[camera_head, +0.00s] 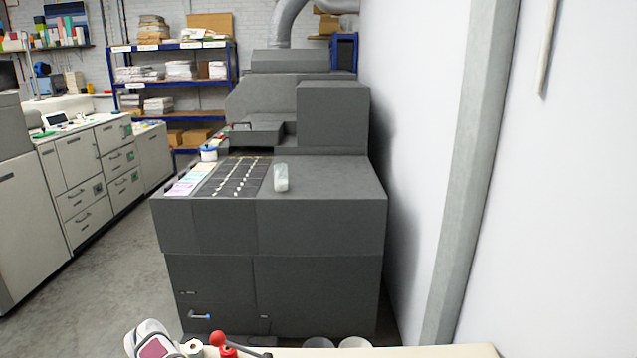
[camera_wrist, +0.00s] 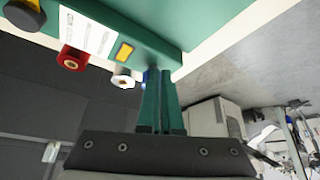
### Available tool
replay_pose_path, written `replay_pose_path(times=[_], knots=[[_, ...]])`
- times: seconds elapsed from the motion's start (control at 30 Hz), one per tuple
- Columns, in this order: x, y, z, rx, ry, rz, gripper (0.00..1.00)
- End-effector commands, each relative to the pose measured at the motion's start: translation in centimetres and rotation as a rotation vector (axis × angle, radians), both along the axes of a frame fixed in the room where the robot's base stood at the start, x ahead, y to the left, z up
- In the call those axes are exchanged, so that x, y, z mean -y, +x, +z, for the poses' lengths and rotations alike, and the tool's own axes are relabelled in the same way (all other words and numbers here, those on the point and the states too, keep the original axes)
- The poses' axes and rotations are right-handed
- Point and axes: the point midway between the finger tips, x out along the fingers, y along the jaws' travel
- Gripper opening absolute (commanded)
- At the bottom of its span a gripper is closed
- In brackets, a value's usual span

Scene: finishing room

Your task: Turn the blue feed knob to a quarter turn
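The feed knob is a small patch of blue (camera_wrist: 146,76) in the wrist view, at the right end of the green panel, mostly hidden behind my fingertips. My gripper (camera_wrist: 163,74) reaches up to it with two dark green fingers side by side and a narrow gap between them. Whether the fingers clasp the knob or only stand in front of it cannot be told. How far the knob is turned is hidden. In the head view neither the gripper nor the blue knob can be made out.
The panel has a white label (camera_wrist: 88,33) and a yellow square (camera_wrist: 125,51). A dark grey machine (camera_head: 320,232) stands ahead, close to the white wall (camera_head: 420,120).

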Motion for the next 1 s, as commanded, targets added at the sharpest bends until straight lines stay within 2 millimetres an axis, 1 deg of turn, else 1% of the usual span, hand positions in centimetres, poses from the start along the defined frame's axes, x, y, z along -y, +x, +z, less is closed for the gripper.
replay_pose_path(times=[0.2,0.27,0.5,0.6,0.7,0.9,0.97,1.0], knots=[[0.1,-0.7,0.1,0.001,0.000,0.001,0.00],[0.1,-0.8,0.5,0.002,0.001,0.001,0.00],[0.1,-0.7,4.5,0.003,0.003,0.000,0.00],[0.2,-0.7,5.6,0.001,0.002,0.000,0.00],[0.2,-0.7,6.1,0.000,0.001,0.000,0.00],[0.2,-0.7,6.1,0.001,0.000,0.000,0.00],[0.6,-0.4,6.2,0.001,0.001,-0.001,0.00],[1.1,0.0,6.5,0.001,0.001,-0.002,0.00]])
